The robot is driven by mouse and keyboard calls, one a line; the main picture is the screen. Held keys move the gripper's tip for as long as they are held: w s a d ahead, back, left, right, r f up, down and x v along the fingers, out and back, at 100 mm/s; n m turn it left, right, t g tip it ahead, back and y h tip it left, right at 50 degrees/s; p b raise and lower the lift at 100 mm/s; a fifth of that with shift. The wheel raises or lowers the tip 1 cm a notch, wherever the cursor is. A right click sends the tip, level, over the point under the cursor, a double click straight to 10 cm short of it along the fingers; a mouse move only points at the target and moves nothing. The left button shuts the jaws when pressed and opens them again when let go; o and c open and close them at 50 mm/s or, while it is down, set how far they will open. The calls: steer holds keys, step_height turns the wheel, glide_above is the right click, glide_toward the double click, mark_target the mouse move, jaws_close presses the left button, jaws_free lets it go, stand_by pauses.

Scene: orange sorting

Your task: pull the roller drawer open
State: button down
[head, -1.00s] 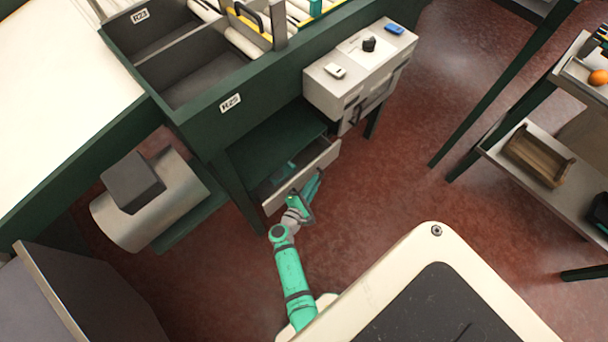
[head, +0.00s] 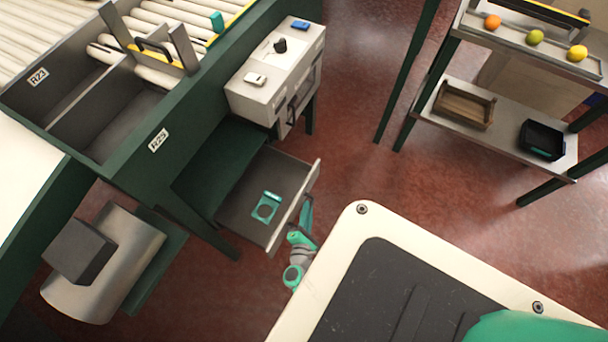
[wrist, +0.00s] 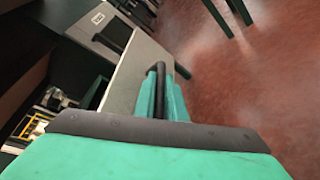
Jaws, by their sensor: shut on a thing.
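The roller drawer (head: 234,212) is out from under the green bench in the head view, its grey inside showing. In the wrist view the drawer's pale front panel (wrist: 136,68) carries a dark bar handle (wrist: 160,82). My gripper (wrist: 163,92) is shut on that handle, its teal fingers on either side of the bar. In the head view my gripper (head: 306,214) is at the outer face of the drawer front, partly hidden by the panel.
A white control box (head: 275,75) with a black knob is fixed to the bench above the drawer. A metal roller or drum (head: 120,265) stands at the left. A shelf rack (head: 500,135) with a wooden crate stands at right. Red floor between is clear.

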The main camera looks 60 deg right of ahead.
steer(key=shift+a+f, duration=0.1)
steer(key=shift+f, duration=0.05)
steer(key=c, duration=1.8)
jaws_free()
steer(key=v, duration=1)
steer(key=shift+a+r, duration=0.2)
steer(key=shift+a, duration=0.2)
